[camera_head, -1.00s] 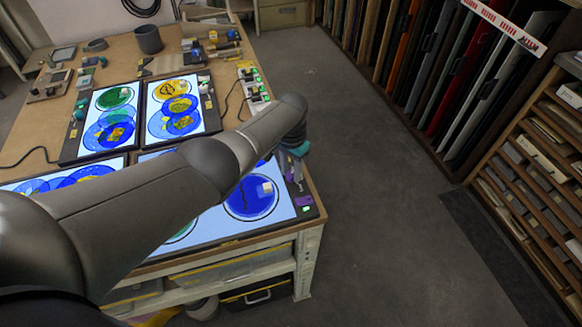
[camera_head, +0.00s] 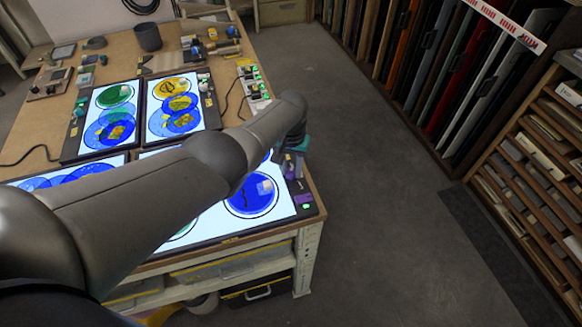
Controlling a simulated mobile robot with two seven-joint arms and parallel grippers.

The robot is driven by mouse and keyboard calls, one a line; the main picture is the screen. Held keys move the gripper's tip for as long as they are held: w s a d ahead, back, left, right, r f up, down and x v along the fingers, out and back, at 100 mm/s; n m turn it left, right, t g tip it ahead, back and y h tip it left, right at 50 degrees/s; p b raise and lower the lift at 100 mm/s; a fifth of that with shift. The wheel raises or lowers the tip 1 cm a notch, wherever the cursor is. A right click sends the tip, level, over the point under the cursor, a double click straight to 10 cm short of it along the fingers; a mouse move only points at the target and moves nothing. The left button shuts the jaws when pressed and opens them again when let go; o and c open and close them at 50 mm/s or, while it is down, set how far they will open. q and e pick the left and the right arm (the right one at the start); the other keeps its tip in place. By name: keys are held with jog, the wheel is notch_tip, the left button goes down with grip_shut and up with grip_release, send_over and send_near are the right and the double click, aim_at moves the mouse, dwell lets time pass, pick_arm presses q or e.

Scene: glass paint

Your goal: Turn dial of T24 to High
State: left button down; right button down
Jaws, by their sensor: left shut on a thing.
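My left arm reaches in from the left across the front right light panel (camera_head: 285,212). My left gripper (camera_head: 291,170) points down at the far end of the dark control strip on that panel's right edge. It is shut on a small dial there, which the fingers and wrist mostly hide. I cannot read any T24 marking or the dial setting. My right gripper is not in view.
Two more lit panels (camera_head: 107,115) (camera_head: 173,109) with painted glass discs lie behind, and another (camera_head: 60,178) is at front left. A power strip (camera_head: 253,87), a dark cup (camera_head: 147,37) and tools are farther back. Floor to the right is clear.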

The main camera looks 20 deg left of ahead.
pick_arm(q)
jog(key=c, duration=0.5)
grip_release()
jog(key=shift+r, duration=0.15)
jog(key=shift+r+p, duration=0.3)
jog(key=shift+p, duration=0.05)
notch_tip(320, 180, up, 7)
jog(key=p, duration=0.4)
notch_tip(320, 180, up, 6)
jog(key=p, duration=0.2)
send_over(291, 172)
jog(key=shift+r, duration=0.75)
